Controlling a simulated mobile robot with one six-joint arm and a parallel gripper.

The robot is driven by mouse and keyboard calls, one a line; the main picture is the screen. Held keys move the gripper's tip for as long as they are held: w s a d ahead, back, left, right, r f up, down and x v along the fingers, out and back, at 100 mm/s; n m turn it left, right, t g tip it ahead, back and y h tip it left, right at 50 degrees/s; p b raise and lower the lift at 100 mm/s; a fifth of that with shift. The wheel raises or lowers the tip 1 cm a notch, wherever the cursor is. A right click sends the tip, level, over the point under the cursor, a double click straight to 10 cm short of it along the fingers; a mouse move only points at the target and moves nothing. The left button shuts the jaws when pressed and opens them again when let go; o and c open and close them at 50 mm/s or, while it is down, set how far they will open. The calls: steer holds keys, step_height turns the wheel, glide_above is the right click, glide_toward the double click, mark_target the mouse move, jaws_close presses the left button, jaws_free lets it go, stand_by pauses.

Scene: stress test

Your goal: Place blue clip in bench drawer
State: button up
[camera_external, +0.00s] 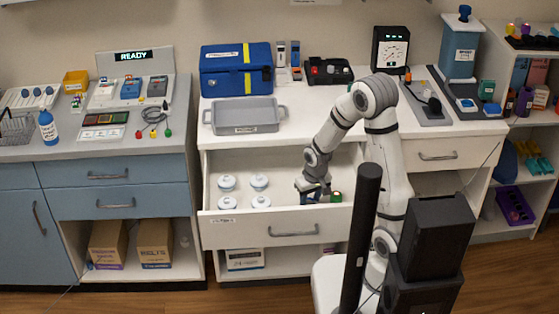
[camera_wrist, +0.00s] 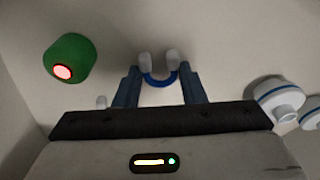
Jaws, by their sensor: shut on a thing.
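The blue clip (camera_wrist: 159,82) shows in the wrist view as a curved blue band between the fingers of my gripper (camera_wrist: 158,66). My gripper is shut on it, with pale rounded ends at both sides of the band. In the external view my gripper (camera_external: 314,190) is low inside the open bench drawer (camera_external: 292,232), towards its right side. The clip is too small to make out clearly there. I cannot tell whether it touches the drawer floor.
A green item with a red top (camera_external: 336,197) lies just right of my gripper; it also shows in the wrist view (camera_wrist: 68,58). Several white round jars (camera_external: 259,182) stand in the drawer's left half. A grey tray (camera_external: 245,116) and blue case (camera_external: 236,69) are on the bench above.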

steer(key=shift+f, duration=0.15)
steer(key=o, duration=0.9)
steer(key=shift+o, duration=0.2)
step_height(320, 180, up, 12)
steer(key=s+p, duration=0.2)
steer(key=s+d+r+m, duration=0.2)
steer(key=s+d+r, duration=0.1)
steer(key=d, duration=0.6)
steer(key=s+d+r+m, duration=0.2)
steer(key=s+d+r, duration=0.2)
steer(key=d, duration=0.6)
steer(key=shift+s+r+h, duration=0.3)
steer(key=shift+r+h, duration=0.1)
steer(key=shift+r, duration=0.25)
steer(key=shift+a, duration=0.1)
